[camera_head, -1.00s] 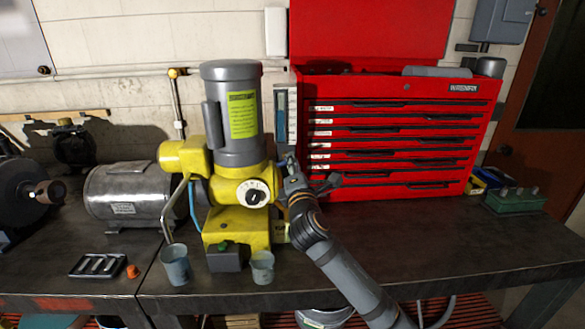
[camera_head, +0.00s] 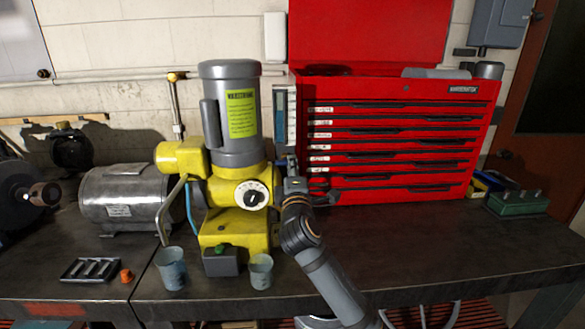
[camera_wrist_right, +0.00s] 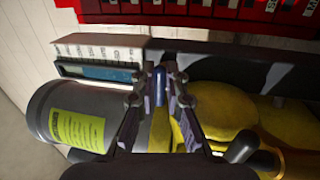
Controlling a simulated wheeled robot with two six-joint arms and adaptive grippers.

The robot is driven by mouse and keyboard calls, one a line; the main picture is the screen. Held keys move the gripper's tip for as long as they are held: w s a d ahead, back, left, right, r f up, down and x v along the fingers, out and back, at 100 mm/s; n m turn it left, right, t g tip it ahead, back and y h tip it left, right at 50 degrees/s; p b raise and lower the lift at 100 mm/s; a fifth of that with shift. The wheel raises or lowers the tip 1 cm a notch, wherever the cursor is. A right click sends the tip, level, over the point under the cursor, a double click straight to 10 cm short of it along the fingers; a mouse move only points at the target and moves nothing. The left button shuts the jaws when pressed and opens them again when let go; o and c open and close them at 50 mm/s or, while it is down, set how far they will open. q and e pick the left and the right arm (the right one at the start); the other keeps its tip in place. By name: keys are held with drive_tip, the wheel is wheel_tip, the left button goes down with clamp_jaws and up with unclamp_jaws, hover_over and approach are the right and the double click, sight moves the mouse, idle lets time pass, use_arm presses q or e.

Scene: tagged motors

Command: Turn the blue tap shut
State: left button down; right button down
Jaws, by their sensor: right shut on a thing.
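The blue tap (camera_wrist_right: 159,78) shows in the right wrist view as a small blue piece between my right gripper's fingertips (camera_wrist_right: 160,73). The fingers are shut on it, one on each side, and cover part of it. In the head view my right gripper (camera_head: 288,167) is at the right side of the yellow machine (camera_head: 238,222), in front of the red tool chest. The tap itself cannot be made out there behind the gripper. My left gripper is in neither view.
A grey motor (camera_head: 230,115) with a yellow-green label stands on the machine. Two cups (camera_head: 171,268) (camera_head: 260,271) stand at its front. A silver motor (camera_head: 125,198) is to the left, and the red tool chest (camera_head: 400,140) stands behind. The bench's right side is mostly clear.

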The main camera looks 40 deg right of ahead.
drive_tip(key=shift+f, duration=0.1)
drive_tip(key=c, duration=1.4)
unclamp_jaws()
drive_tip(key=v, duration=1.2)
drive_tip(key=shift+a, duration=0.1)
